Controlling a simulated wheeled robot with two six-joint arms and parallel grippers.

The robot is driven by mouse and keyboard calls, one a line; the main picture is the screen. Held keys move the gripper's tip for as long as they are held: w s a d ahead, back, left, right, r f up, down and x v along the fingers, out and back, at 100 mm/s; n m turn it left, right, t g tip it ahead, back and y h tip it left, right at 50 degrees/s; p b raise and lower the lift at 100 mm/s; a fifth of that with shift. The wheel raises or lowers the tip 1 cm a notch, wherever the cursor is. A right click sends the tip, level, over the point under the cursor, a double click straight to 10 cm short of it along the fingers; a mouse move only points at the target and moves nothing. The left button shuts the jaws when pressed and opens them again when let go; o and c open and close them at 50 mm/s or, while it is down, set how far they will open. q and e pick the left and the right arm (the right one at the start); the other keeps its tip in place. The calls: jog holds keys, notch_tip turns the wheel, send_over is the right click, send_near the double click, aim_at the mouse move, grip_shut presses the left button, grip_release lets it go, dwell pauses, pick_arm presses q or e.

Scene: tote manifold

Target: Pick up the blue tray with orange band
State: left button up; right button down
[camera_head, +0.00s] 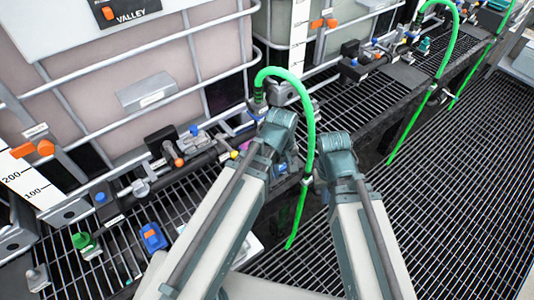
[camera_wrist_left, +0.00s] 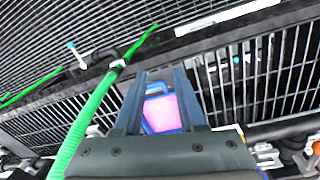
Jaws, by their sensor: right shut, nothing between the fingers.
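The blue tray with orange band (camera_head: 152,237) sits on the grating at the lower left in the head view, left of both my arms. My left gripper (camera_head: 282,165) is over the grating in the middle, well to the right of that tray. In the left wrist view, a blue tray with a pink face (camera_wrist_left: 164,112) sits between the two fingers of the left gripper (camera_wrist_left: 162,78), which appear closed on its sides. My right gripper (camera_head: 318,165) is close by on the right, shut and empty; its fingers are mostly hidden behind its wrist.
A green hose (camera_head: 310,120) arches beside my grippers and hangs between my arms. A green fitting (camera_head: 84,242) stands left of the orange-banded tray. Caged totes (camera_head: 120,90) and valves (camera_head: 165,148) line the back. Open grating (camera_head: 450,190) lies to the right.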

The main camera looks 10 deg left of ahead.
pick_arm(q)
jog(key=w+a+f+n+t+h+b, duration=0.1)
jog(key=w+a+n, duration=0.3)
jog(key=n, duration=0.6)
jog(key=w+a+f+n+t+h+b, duration=0.1)
jog(key=w+a+f+n+t+b, duration=0.1)
jog(key=w+a+n+b, duration=0.2)
jog(key=w+n, duration=0.3)
jog(key=n, duration=0.4)
jog(key=shift+a+f, duration=0.3)
jog(key=shift+a, duration=0.1)
jog(key=shift+w+f, duration=0.1)
jog(key=shift+w, duration=0.05)
jog(key=b+x, duration=0.8)
jog(key=shift+d+f, duration=0.1)
jog(key=shift+f, duration=0.1)
jog(key=b+x, duration=0.4)
jog(key=x, duration=0.1)
jog(key=shift+f+b, duration=0.15)
jog(key=shift+b, duration=0.25)
jog(key=shift+f, duration=0.2)
